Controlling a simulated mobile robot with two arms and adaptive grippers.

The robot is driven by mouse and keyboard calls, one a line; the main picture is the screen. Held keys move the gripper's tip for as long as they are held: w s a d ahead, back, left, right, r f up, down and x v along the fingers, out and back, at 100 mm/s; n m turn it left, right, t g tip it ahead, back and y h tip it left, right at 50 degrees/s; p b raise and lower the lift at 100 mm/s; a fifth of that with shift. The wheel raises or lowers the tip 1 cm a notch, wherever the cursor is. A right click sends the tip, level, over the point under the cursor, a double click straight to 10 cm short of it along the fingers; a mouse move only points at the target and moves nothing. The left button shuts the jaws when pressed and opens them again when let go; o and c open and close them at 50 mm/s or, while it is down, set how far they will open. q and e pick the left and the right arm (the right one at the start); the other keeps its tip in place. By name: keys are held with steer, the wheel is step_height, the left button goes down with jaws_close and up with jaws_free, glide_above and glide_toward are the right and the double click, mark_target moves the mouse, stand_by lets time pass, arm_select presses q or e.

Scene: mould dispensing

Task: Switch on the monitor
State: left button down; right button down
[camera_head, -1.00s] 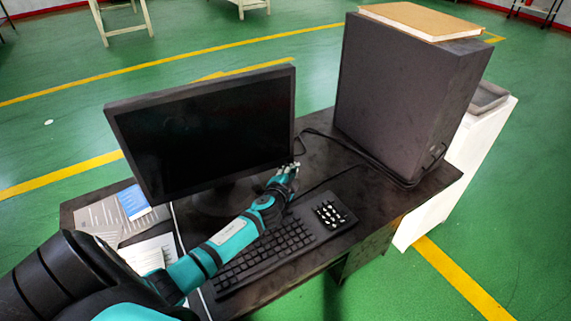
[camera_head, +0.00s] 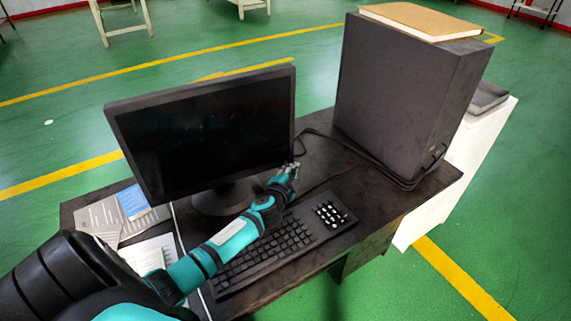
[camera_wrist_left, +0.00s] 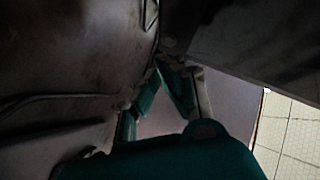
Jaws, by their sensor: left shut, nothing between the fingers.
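The black monitor (camera_head: 205,135) stands on the dark desk with its screen dark. My left gripper (camera_head: 293,168) is at the lower right corner of the monitor, its fingertips close to the bezel. In the left wrist view the fingertips (camera_wrist_left: 163,70) come together near a dark edge, shut and empty. I cannot tell whether they touch the monitor. No power button can be made out. My right gripper is not in view.
A black keyboard (camera_head: 265,252) lies under and beside my left forearm. A large dark computer case (camera_head: 400,95) with a brown book (camera_head: 422,21) on top stands to the right. Papers (camera_head: 112,217) lie at the left of the desk (camera_head: 375,205). A cable runs behind the gripper.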

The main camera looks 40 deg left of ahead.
arm_select(q)
steer(key=shift+w+a, duration=0.1)
steer(key=shift+a, duration=0.05)
steer(key=shift+w+a, duration=0.1)
steer(key=shift+a, duration=0.15)
steer(key=shift+w+a, duration=0.2)
steer(key=shift+a, duration=0.15)
stand_by(0.7)
steer(key=shift+s+d, duration=0.4)
steer(key=shift+d, duration=0.35)
steer(key=shift+s+d, duration=0.4)
steer(key=shift+d, duration=0.35)
steer(key=shift+s+d, duration=0.4)
steer(key=shift+d, duration=0.3)
steer(key=shift+s+d, duration=0.4)
steer(key=shift+d, duration=0.35)
